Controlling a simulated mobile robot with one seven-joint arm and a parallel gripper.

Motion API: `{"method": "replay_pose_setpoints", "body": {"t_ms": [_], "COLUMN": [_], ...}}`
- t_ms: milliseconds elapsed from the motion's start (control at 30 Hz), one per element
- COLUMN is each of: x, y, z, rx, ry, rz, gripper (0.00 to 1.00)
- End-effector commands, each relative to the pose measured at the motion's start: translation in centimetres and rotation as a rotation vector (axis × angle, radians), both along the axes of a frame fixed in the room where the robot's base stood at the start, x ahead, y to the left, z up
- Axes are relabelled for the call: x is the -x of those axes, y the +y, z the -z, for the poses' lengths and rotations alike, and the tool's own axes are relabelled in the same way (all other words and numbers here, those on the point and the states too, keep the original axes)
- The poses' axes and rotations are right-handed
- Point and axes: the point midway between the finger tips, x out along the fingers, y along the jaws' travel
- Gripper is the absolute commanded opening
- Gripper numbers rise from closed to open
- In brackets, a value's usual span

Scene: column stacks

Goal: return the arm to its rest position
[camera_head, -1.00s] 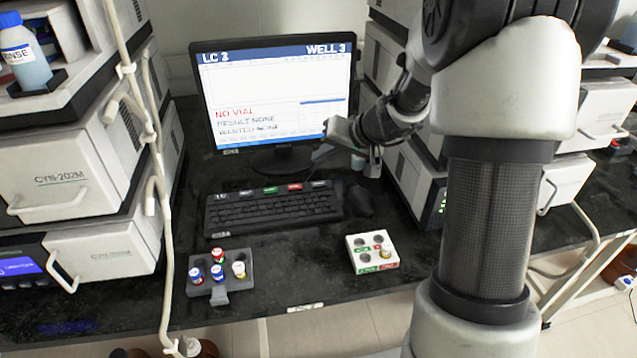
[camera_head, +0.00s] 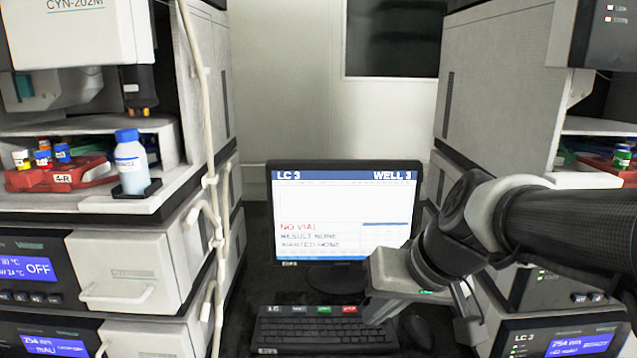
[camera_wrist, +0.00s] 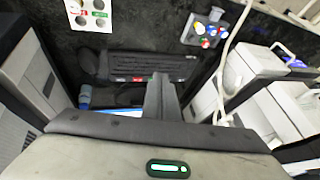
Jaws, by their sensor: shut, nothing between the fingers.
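My gripper (camera_head: 374,310) hangs in front of the lower right part of the monitor in the head view, above the keyboard. My arm reaches in from the right edge. In the wrist view the two fingers of my gripper (camera_wrist: 161,92) are together, with nothing between them. They point toward the keyboard (camera_wrist: 150,66), which also shows in the head view (camera_head: 320,331).
The monitor (camera_head: 340,215) reads "NO VIAL". Instrument stacks stand left (camera_head: 120,275) and right (camera_head: 495,110). A white hose (camera_head: 208,180) hangs at left. In the wrist view, a white vial block (camera_wrist: 90,14) and grey vial rack (camera_wrist: 203,30) lie on the dark bench.

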Motion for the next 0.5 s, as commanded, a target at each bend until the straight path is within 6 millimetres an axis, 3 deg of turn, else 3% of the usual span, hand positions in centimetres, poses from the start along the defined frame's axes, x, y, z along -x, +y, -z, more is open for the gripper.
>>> {"method": "replay_pose_setpoints", "body": {"t_ms": [100, 433, 500], "x": [3.8, 10.2, 10.0], "y": [-1.0, -4.9, -4.9], "z": [-0.6, -0.9, -3.5], "rx": [0.084, 0.269, 0.267], "ry": [-0.006, -0.05, -0.044], "rz": [0.019, 0.123, 0.126], "gripper": [0.0, 0.0, 0.0]}}
